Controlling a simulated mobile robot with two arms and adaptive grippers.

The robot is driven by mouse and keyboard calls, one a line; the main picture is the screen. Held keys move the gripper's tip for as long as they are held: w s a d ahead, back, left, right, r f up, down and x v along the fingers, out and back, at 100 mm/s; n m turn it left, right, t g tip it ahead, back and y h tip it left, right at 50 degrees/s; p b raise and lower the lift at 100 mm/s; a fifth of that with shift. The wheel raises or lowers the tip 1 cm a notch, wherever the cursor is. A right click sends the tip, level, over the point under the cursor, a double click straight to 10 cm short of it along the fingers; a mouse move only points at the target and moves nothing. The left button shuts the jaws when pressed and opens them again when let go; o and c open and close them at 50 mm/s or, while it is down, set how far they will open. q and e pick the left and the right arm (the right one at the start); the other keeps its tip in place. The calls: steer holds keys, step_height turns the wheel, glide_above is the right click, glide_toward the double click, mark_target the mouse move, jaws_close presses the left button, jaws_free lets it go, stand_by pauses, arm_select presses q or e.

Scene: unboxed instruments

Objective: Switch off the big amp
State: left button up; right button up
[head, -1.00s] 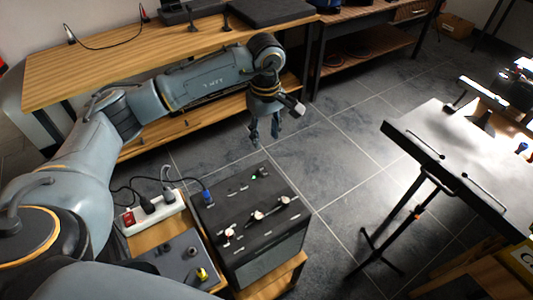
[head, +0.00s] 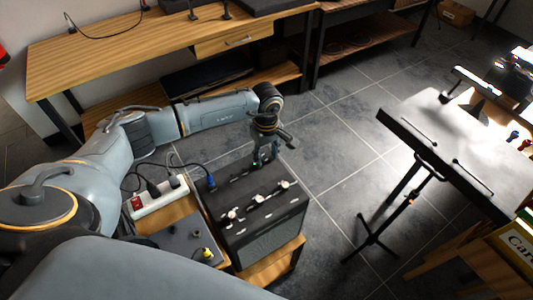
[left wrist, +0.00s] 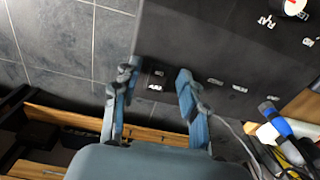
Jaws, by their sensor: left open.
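The big amp (head: 268,228) is a black box on a low wooden stand in the head view. Its top panel carries several knobs and labels, and a small green light shows near its far edge. My left gripper (head: 263,157) points down at that far edge, beside the green light. In the left wrist view, the open fingers (left wrist: 154,78) straddle a small dark switch (left wrist: 156,82) with a white mark below it on the amp's panel (left wrist: 215,45). Nothing is held. Whether a finger touches the panel is unclear. My right gripper is not seen.
A blue plug (head: 211,182) with a cable sits at the amp's left edge, near a white power strip (head: 160,200). A smaller dark box (head: 178,247) with a yellow plug lies beside the amp. A music stand (head: 425,140) stands right; tiled floor lies between.

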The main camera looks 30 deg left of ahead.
arm_select(q)
steer(key=c, duration=0.4)
jaws_close()
steer(key=h+b, duration=0.1)
steer(key=b, duration=0.1)
steer(key=g+b, duration=0.1)
steer(key=b, duration=0.1)
steer(key=shift+w+a+f+h, duration=0.15)
steer(key=shift+a+f+h, duration=0.15)
steer(key=shift+h, duration=0.1)
steer(key=shift+r+h+b, duration=0.3)
steer(key=shift+b, duration=0.25)
steer(key=shift+r, duration=0.15)
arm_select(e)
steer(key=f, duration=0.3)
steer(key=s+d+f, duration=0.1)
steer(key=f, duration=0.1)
arm_select(q)
steer(key=shift+g, duration=0.3)
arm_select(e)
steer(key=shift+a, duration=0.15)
